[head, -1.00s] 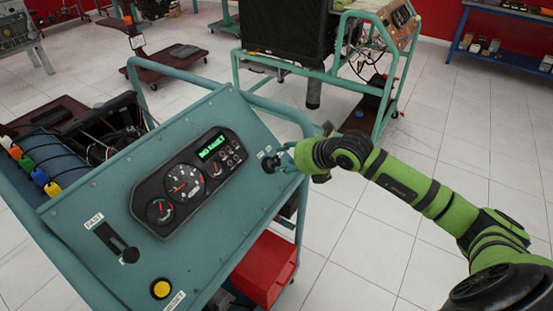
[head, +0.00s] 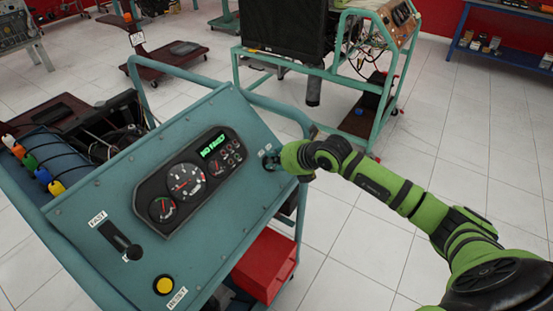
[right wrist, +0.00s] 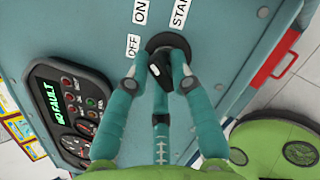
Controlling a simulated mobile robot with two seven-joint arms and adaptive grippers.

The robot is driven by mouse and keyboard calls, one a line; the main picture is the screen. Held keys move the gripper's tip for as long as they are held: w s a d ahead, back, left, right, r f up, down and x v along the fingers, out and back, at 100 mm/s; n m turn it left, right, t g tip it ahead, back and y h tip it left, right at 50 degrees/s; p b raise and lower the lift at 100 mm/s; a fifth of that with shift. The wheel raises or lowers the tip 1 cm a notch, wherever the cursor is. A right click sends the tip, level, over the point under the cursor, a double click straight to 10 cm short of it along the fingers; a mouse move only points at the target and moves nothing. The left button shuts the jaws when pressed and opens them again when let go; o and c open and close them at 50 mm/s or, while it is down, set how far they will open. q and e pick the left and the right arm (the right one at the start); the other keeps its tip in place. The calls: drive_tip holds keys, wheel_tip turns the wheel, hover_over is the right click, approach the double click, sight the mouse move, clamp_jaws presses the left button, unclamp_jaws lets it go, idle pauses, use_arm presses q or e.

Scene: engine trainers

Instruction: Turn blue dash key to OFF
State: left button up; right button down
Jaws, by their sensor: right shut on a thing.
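The blue dash panel (head: 110,187) fills the lower left of the head view. Its key switch (right wrist: 168,42) shows in the right wrist view as a black round collar, with OFF, ON and START labels around it. My right gripper (head: 272,160) is at the panel's upper right and hides the switch in the head view. In the right wrist view its teal fingers (right wrist: 160,70) are shut on the dark key (right wrist: 155,70). The key's exact pointing is partly hidden by the fingers. My left gripper is not in view.
The gauge cluster (head: 187,181) with a green NO FAULT display is left of the gripper. A black lever (head: 120,240) and a yellow RESET button (head: 163,286) are lower on the panel. The blue frame rail (head: 240,97) runs behind. A red box (head: 265,265) sits below.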

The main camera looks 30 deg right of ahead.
drive_tip(key=shift+w+d+r, duration=0.15)
drive_tip(key=shift+d+n+b, duration=0.1)
drive_tip(key=shift+n+b, duration=0.4)
drive_tip(key=shift+b, duration=0.4)
drive_tip(key=n+y+b, duration=0.1)
drive_tip(key=n+b, duration=0.4)
drive_tip(key=b, duration=0.2)
drive_tip(key=shift+n, duration=0.4)
drive_tip(key=shift+r+n+y+b, duration=0.1)
drive_tip(key=shift+n+y+b, duration=0.4)
drive_tip(key=shift+n+b, duration=0.85)
drive_tip(key=shift+r, duration=0.1)
drive_tip(key=c, duration=1.1)
unclamp_jaws()
drive_tip(key=shift+n, duration=0.25)
drive_tip(key=shift+c, duration=0.2)
drive_tip(key=shift+f, duration=0.3)
